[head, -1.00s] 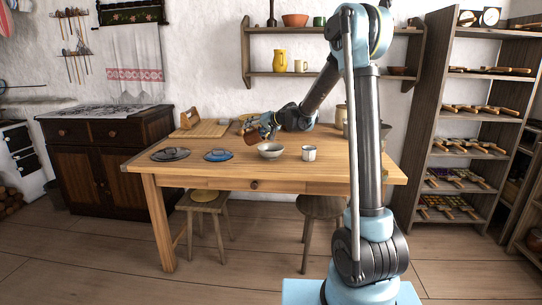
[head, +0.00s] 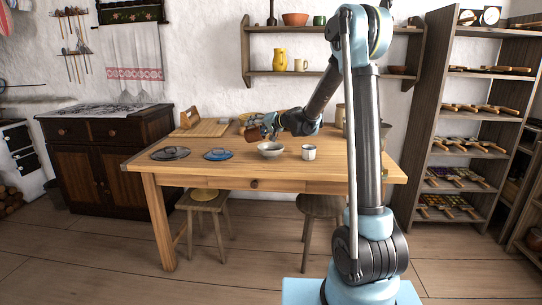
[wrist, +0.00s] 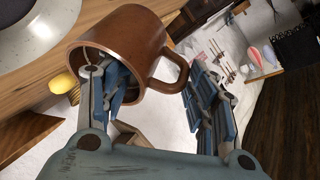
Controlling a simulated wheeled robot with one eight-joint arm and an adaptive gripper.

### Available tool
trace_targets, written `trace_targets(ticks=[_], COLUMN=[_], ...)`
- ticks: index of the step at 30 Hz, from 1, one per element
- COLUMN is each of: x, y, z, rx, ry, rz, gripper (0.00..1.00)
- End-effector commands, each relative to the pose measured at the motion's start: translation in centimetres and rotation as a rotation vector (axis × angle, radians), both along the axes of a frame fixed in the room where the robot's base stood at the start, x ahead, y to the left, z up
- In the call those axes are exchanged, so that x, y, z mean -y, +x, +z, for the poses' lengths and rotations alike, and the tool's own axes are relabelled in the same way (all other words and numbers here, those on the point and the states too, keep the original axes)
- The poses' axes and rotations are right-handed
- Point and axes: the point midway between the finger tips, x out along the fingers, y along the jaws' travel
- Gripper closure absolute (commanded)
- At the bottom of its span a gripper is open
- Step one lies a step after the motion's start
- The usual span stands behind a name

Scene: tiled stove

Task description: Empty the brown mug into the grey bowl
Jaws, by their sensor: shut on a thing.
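The brown mug (head: 252,135) is held above the table, left of and behind the grey bowl in the head view. In the wrist view the mug (wrist: 125,35) is large and tilted, its handle to the right. My gripper (head: 266,126) is shut on the mug; in the wrist view one finger reaches inside the rim and the other is outside, by the handle. The grey bowl (head: 270,154) stands upright on the table. A pale speckled round surface, apparently the bowl (wrist: 38,28), shows at the wrist view's upper left. The mug's contents cannot be seen.
On the table (head: 330,170), a white cup (head: 309,153) stands right of the bowl. A wooden board (head: 208,128) lies at the back. Two stools stand below.

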Motion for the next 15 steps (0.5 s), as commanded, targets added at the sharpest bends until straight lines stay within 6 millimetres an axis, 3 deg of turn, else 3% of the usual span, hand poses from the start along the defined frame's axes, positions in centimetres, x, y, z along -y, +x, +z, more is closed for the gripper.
trace_targets(ticks=[15], x=[1.3], y=[-0.1], z=[0.3], rx=[0.009], ry=[0.071], rz=[0.000], gripper=[0.87])
